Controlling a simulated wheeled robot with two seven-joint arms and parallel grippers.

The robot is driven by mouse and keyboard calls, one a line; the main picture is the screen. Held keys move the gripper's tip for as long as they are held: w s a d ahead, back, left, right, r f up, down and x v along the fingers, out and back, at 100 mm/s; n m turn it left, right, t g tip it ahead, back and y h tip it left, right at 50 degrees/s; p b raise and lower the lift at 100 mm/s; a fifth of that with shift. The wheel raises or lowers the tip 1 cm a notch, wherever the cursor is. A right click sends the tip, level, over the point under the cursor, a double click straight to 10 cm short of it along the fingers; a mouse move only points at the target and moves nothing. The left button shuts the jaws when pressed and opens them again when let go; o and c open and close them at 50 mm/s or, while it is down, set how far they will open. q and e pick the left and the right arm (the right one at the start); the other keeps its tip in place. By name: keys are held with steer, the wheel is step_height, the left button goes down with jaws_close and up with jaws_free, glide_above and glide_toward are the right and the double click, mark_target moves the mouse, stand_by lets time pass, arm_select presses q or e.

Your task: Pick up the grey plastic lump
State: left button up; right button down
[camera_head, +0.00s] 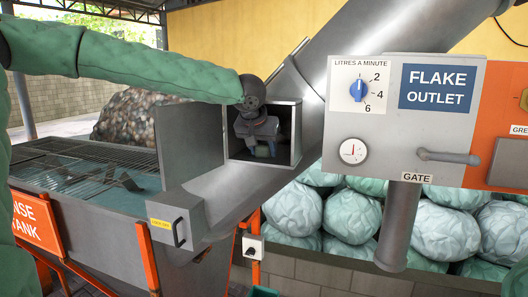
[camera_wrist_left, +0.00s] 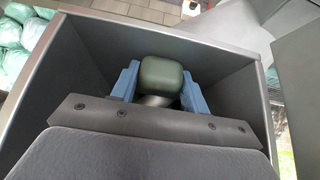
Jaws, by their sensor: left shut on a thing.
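The grey plastic lump (camera_wrist_left: 161,78) is a rounded, greenish-grey block in the left wrist view. My left gripper (camera_head: 263,150) reaches into the square opening of a metal box (camera_head: 293,128) on the sloping chute. In the wrist view its two blue fingers (camera_wrist_left: 161,88) are shut on the lump, one on each side. The lump is inside the box walls, with a round metallic part showing just below it. In the head view the lump is small and mostly hidden by the gripper. My right gripper is not in view.
The box walls stand close around the gripper. A rinse tank (camera_head: 90,190) with a grate and water lies to the left. A flake outlet panel (camera_head: 400,120) with dial and gate handle (camera_head: 448,157) stands to the right. Pale green bales (camera_head: 350,215) are behind.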

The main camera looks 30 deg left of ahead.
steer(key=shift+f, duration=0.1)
